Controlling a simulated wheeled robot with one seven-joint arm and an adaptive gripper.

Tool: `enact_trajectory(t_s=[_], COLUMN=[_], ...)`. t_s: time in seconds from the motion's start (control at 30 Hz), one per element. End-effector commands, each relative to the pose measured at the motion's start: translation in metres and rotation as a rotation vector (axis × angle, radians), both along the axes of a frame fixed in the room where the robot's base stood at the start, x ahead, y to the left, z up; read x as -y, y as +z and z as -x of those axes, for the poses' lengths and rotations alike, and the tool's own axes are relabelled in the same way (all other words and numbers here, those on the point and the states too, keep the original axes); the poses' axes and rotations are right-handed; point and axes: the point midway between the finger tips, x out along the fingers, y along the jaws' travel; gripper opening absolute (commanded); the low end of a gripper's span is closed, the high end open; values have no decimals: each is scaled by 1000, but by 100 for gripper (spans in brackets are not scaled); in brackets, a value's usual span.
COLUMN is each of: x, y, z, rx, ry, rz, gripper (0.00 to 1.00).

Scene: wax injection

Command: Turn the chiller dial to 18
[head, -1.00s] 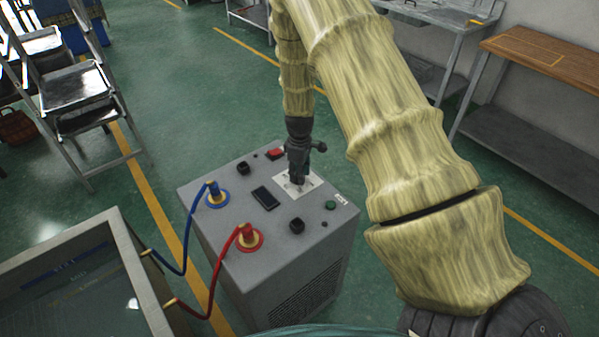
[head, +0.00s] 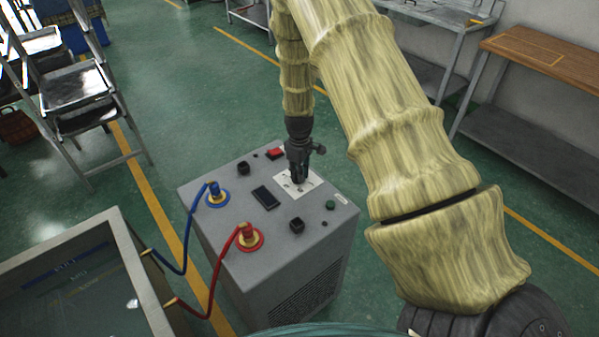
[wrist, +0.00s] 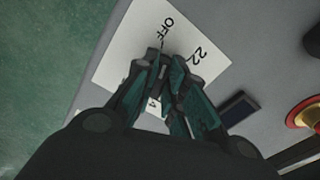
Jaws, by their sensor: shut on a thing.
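The chiller (head: 245,205) is a grey box with several knobs and fittings on top. My gripper (head: 298,178) points down onto the white dial plate (head: 312,186) near the chiller's right back part. In the wrist view the plate (wrist: 120,72) shows "OFF" and "22", and part of another mark between the fingers. My gripper (wrist: 168,82) is shut on the dial, which its fingers hide almost wholly. I cannot read where the dial points.
A blue hose fitting (head: 216,195) and a red hose fitting (head: 250,238) stand on the chiller top, near a dark display (head: 266,197). A red switch (head: 275,154) is behind the plate. A tank (head: 75,285) is at the lower left.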

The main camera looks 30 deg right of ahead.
Motion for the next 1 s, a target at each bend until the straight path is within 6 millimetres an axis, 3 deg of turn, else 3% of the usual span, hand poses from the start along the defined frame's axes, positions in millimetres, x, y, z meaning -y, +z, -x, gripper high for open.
enact_trajectory(t_s=[1.0], x=[-3], y=[2], z=[-3], rx=[6], ry=[-955], rz=[1], gripper=[0])
